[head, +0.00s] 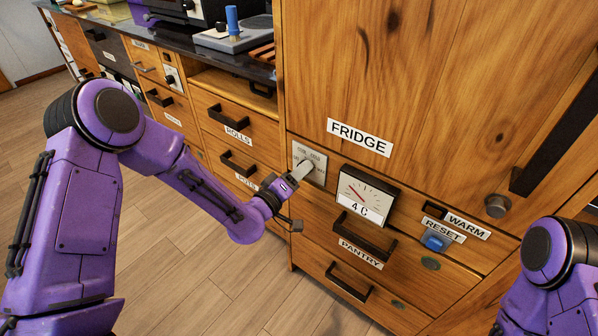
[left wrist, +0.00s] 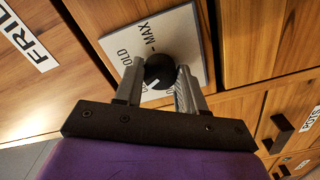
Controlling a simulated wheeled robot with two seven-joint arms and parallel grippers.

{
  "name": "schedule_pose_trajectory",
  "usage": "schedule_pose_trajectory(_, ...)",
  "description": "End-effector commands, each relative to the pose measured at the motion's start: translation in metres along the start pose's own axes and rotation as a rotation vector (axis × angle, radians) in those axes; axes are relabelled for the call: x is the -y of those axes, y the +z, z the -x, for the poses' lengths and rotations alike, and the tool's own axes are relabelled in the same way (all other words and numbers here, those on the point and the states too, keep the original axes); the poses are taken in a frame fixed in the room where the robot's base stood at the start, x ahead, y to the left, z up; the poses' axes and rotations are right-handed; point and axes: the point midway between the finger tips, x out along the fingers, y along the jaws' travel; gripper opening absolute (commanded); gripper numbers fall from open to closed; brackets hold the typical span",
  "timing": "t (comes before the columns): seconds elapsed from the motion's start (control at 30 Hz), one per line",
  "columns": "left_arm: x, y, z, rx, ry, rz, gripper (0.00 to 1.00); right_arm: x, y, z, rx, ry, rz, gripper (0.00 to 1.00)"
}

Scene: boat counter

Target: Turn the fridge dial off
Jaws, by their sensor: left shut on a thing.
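The fridge dial (left wrist: 160,70) is a round black knob on a pale metal plate (left wrist: 190,30). Lettering such as "MAX" and part of "COLD" shows around it, and a short white mark shows on the knob's lower side. The plate also shows in the head view (head: 317,158), below the FRIDGE label (head: 360,138). My left gripper (head: 302,170) reaches the plate from the lower left and covers most of the knob there. In the left wrist view its two fingers (left wrist: 160,80) are closed on either side of the knob. My right gripper is out of the picture.
Right of the plate is a gauge (head: 368,194) reading "4 C". Further right are a blue RESET button (head: 436,242) and a round knob (head: 497,206). A PANTRY drawer handle (head: 364,237) juts out below. Drawers line the left, with open floor before them.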

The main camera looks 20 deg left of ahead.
Motion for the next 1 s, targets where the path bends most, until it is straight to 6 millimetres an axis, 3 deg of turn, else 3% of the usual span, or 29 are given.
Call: schedule_pose_trajectory(1.0,-0.0004,-0.001,0.0001,-0.003,0.0,0.924,0.09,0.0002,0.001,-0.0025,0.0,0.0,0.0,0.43)
